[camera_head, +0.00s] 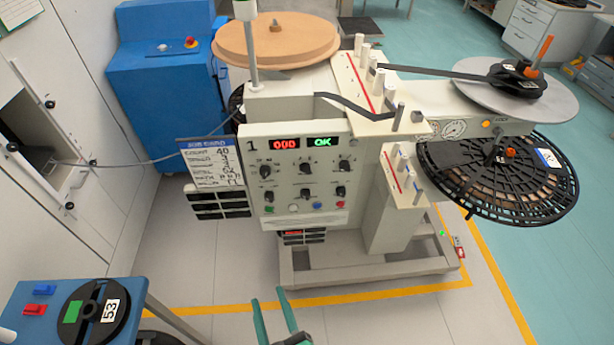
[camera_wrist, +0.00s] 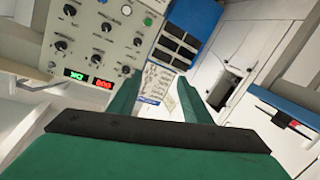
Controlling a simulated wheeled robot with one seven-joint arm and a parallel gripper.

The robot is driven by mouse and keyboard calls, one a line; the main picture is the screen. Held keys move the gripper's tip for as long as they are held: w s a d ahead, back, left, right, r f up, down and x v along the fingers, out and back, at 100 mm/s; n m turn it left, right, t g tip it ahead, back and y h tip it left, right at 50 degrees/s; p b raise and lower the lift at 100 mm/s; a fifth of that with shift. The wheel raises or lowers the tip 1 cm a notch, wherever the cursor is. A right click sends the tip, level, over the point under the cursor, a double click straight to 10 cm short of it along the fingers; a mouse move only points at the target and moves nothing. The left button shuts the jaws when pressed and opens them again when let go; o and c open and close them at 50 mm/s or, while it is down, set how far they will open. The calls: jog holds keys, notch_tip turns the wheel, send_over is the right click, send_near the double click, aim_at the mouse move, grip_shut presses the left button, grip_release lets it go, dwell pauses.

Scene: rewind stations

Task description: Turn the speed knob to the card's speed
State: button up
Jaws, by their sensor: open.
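The control panel (camera_head: 297,185) is on the front of the station marked 1, with two rows of dark knobs. The upper row has a left knob (camera_head: 265,171), a middle knob (camera_head: 305,169) and a right knob (camera_head: 344,166). Their labels and settings are too small to read, so I cannot tell which is the speed knob. The card (camera_head: 212,164) hangs left of the panel; its speed line is unreadable. My gripper (camera_head: 269,297) is open and empty, below and in front of the panel. In the wrist view my green fingers (camera_wrist: 155,88) are apart, with the panel (camera_wrist: 105,35) upper left.
The panel has red and green displays (camera_head: 302,143) and small coloured buttons below the knobs. Black slotted holders (camera_head: 219,201) sit beneath the card. A blue table (camera_head: 50,300) with a black reel marked 53 (camera_head: 94,311) stands lower left. Black reels stick out at right.

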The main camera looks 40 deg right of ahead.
jog(key=w+d+r+h, duration=0.2)
jog(key=w+d+r, duration=0.1)
jog(key=w+d, duration=0.5)
jog(key=n+h, duration=0.1)
jog(key=h, duration=0.1)
send_near(306, 173)
jog(key=x, duration=0.8)
jog(key=shift+w, duration=0.25)
jog(key=shift+c, duration=0.7)
jog(key=shift+w+a, duration=0.1)
jog(key=c, duration=0.9)
